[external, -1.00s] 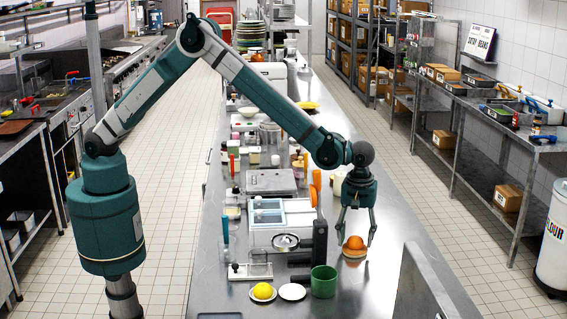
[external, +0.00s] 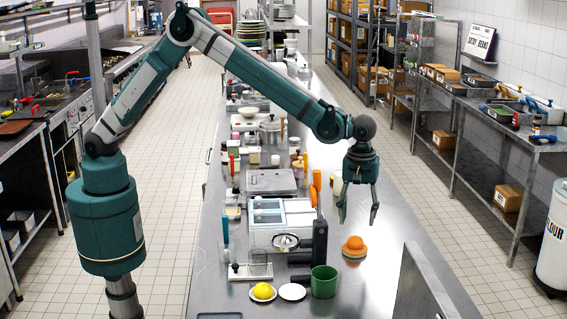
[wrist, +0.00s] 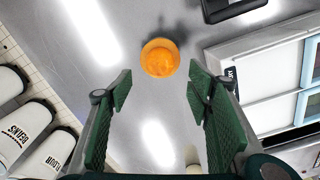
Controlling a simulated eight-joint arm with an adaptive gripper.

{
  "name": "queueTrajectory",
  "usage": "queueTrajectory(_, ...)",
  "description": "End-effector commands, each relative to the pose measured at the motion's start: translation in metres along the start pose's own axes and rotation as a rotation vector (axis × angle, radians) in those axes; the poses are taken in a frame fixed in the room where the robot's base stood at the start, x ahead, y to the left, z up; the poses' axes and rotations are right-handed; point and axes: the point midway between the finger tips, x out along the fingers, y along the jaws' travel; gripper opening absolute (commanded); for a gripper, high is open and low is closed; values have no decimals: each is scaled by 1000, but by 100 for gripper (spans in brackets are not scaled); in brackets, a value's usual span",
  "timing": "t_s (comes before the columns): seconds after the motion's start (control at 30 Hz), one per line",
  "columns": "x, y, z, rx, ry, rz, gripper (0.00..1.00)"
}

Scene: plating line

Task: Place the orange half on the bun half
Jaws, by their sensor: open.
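The orange half (external: 354,242) rests on the bun half (external: 354,254), a tan disc lying on the steel table (external: 385,275). In the wrist view the orange half (wrist: 160,60) covers most of the bun; only a thin tan rim shows around it. My gripper (external: 357,221) is open and empty, above the orange half and apart from it. In the wrist view its two spread fingers (wrist: 160,88) have nothing between them, and the orange half lies beyond their tips.
A green cup (external: 323,283), a white saucer (external: 292,292) and a yellow fruit (external: 263,291) on a plate stand at the front. A dark upright stand (external: 320,243) is left of the bun. A steel panel (external: 425,285) rises at right.

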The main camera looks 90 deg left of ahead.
Motion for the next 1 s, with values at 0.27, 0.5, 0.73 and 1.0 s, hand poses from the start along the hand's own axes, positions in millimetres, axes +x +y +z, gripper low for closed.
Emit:
queueTrajectory(0.27,-32,0,0,0,0,0,50)
queueTrajectory(0.5,-39,0,0,0,0,0,50)
queueTrajectory(0.73,-39,0,0,0,0,0,50)
queueTrajectory(1.0,-39,0,0,0,0,0,50)
